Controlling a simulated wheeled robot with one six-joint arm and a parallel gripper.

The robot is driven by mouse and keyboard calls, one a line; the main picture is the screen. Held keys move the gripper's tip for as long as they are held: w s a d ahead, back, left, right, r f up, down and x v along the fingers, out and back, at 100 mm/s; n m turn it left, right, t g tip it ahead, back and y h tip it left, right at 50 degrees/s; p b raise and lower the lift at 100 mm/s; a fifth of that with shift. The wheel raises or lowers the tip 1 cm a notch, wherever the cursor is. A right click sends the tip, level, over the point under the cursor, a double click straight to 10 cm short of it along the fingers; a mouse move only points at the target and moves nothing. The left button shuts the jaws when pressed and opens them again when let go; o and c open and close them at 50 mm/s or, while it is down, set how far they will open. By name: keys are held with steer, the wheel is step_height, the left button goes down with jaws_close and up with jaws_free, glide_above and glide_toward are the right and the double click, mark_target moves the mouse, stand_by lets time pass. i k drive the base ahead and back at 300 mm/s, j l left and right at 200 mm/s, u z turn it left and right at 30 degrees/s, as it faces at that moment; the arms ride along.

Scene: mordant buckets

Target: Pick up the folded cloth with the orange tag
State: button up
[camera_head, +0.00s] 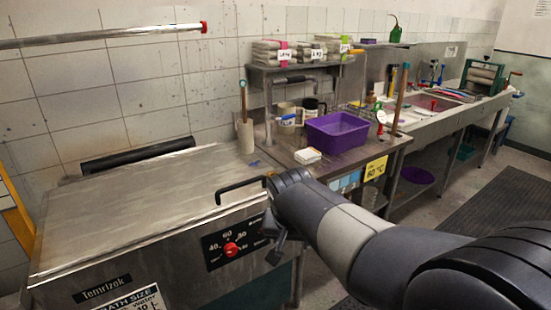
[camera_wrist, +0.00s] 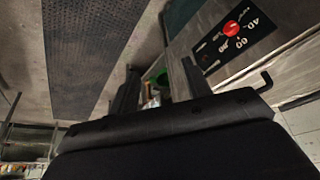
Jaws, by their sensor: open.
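Stacks of folded pale cloth sit on the raised shelf at the back in the head view. The left stack (camera_head: 266,53) has a pink tag, the middle stack (camera_head: 310,54) a white tag, and the right stack (camera_head: 334,46) a yellow-green tag. A small orange spot (camera_head: 357,51) shows at the shelf's right end; I cannot tell whether it is a cloth's tag. My gripper (camera_wrist: 158,88) is open and empty in the wrist view, with its fingers spread. It is low in front of the steel bath, well away from the stacks. No cloth shows in the wrist view.
The steel bath (camera_head: 150,195) with its lid and bent handle (camera_head: 238,185) fills the left front. A purple tub (camera_head: 337,133), jugs (camera_head: 287,117) and a small white box (camera_head: 308,155) crowd the bench below the shelf. A dark floor mat (camera_head: 490,215) lies right.

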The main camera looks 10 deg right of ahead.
mark_target(309, 155)
steer(key=i+l+u, duration=0.35)
steer(key=l+u, duration=0.15)
steer(key=i+l+u, duration=0.25)
steer(key=l+u, duration=0.25)
steer(key=l, duration=0.2)
steer(key=l+u, duration=0.25)
steer(key=i+l, duration=0.1)
steer(key=l, duration=0.5)
steer(key=i+l, duration=0.1)
steer(key=l, duration=0.45)
steer(key=i+l+u, duration=0.1)
steer(key=l, duration=0.5)
steer(key=i+l, duration=0.1)
steer(key=l, duration=0.5)
